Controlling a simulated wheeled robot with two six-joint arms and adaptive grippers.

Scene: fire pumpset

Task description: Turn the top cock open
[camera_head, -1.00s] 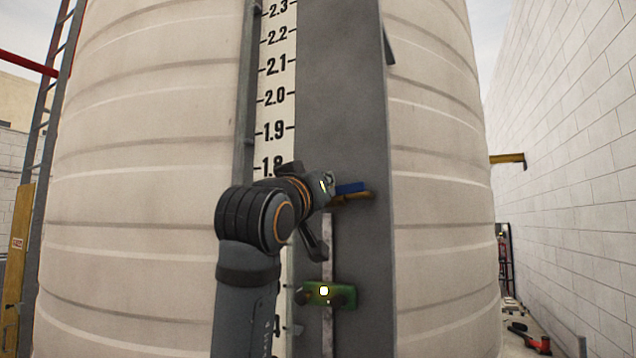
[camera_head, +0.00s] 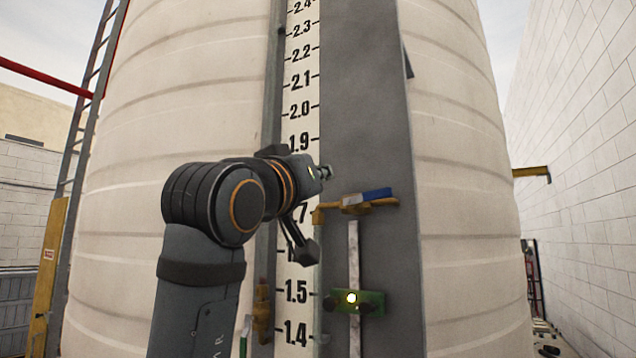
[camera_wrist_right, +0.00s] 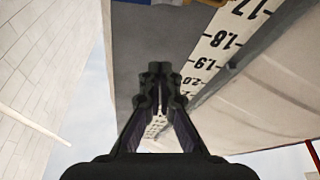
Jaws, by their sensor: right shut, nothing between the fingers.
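The top cock (camera_head: 358,204) is a brass valve with a blue lever (camera_head: 376,194) on the grey vertical panel beside the level scale. Its lever looks roughly horizontal, pointing right. In the wrist view only a bit of the blue lever (camera_wrist_right: 168,2) shows at the top edge. My right gripper (camera_head: 324,172) is just left of and above the cock, apart from it, in front of the scale. In the wrist view its fingers (camera_wrist_right: 160,95) are together and empty. My left gripper is out of view.
The numbered scale (camera_head: 300,80) runs up the large beige tank (camera_head: 180,100). A green bracket (camera_head: 368,303) with a bright spot sits below the cock. Another brass fitting (camera_head: 262,310) is lower left. Free room lies right of the panel, before a white wall (camera_head: 590,170).

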